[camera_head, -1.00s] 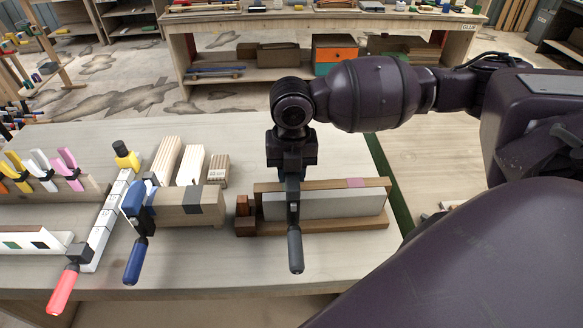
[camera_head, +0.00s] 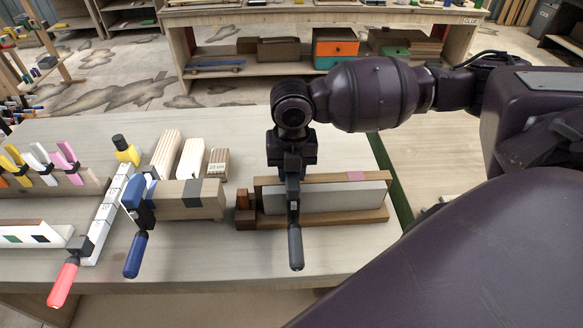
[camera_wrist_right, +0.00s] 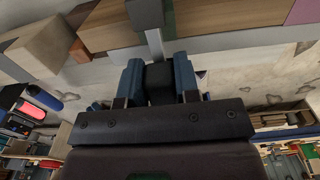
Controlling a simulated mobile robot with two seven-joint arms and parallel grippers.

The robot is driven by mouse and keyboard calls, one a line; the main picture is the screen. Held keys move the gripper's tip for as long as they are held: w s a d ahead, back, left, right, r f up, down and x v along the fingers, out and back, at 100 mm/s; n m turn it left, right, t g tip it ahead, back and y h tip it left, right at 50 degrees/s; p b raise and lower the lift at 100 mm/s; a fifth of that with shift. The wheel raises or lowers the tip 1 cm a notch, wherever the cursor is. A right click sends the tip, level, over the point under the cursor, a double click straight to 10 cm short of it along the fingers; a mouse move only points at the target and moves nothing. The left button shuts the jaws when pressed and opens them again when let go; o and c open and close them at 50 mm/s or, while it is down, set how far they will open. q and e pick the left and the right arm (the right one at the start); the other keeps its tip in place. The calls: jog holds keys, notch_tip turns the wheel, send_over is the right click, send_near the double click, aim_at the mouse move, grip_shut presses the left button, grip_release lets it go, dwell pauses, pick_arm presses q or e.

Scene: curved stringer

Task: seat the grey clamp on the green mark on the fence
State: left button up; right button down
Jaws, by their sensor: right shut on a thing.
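The grey clamp (camera_head: 295,245) is upright at the left part of the wooden fence (camera_head: 325,180), with its grey handle hanging in front. My right gripper (camera_head: 292,160) is above it, shut on it. In the right wrist view, the blue fingertips (camera_wrist_right: 159,84) close around a black part of the clamp, and its dark grey jaw (camera_wrist_right: 145,14) overlaps the fence. A dark green patch, seemingly the green mark (camera_wrist_right: 168,20), shows just beside that jaw. In the head view the clamp and gripper hide the mark. I cannot tell whether the jaw touches the fence. My left gripper is out of view.
A pink mark (camera_head: 356,176) lies on the fence to the right. Reddish-brown blocks (camera_head: 243,208) stand at its left end. A blue-handled clamp (camera_head: 136,253) and a red-handled clamp (camera_head: 63,284) are further left. The bench front below the fence is clear.

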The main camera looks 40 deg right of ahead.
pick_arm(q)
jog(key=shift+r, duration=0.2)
pick_arm(e)
jog(key=shift+f, duration=0.4)
jog(key=c, duration=0.8)
grip_release()
notch_tip(320, 180, up, 3)
jog(key=shift+w+f, duration=0.1)
jog(key=shift+f, duration=0.1)
notch_tip(320, 180, up, 7)
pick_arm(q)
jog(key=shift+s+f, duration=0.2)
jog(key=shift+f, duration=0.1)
pick_arm(e)
jog(key=shift+r, duration=0.6)
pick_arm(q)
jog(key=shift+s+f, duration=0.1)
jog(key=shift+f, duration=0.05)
